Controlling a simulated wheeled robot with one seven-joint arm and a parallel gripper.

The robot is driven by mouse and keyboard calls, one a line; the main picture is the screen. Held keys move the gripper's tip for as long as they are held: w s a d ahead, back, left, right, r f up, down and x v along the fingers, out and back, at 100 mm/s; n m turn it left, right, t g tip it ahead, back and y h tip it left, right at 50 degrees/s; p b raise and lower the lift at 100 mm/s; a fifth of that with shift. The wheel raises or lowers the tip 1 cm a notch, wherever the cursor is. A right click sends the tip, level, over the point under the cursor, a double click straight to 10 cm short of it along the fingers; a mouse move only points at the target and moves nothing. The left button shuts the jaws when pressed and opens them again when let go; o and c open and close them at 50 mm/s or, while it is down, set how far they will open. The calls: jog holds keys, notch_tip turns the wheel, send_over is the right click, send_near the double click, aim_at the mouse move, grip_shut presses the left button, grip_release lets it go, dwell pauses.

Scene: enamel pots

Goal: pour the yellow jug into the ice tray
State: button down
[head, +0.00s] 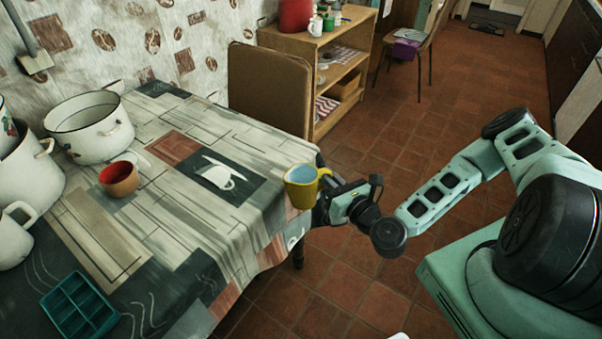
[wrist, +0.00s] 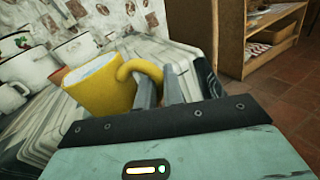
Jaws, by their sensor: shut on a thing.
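The yellow jug (head: 300,190) is at the table's right edge in the head view, upright or nearly so, with something pale blue inside it. My gripper (head: 326,191) is at its right side, shut on its handle. In the wrist view the jug (wrist: 98,90) tilts somewhat to the left in the picture, and my gripper (wrist: 160,92) has its fingers at the curved handle. I cannot tell if the jug's base touches the table. The teal ice tray (head: 80,307) lies at the near left of the table, its compartments facing up. It is not seen in the wrist view.
An orange-red cup (head: 119,178) stands on the patterned table (head: 215,235) between jug and pots. White enamel pots (head: 92,137) and a white mug (head: 14,232) line the left side. A brown chair (head: 268,90) stands behind the table. The table's middle is mostly clear.

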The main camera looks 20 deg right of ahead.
jog(key=s+d+f+m+h, duration=0.2)
jog(key=d+h, duration=0.1)
jog(key=d, duration=0.2)
jog(key=shift+d+f, duration=0.3)
jog(key=shift+f, duration=0.1)
jog(key=shift+r, duration=0.1)
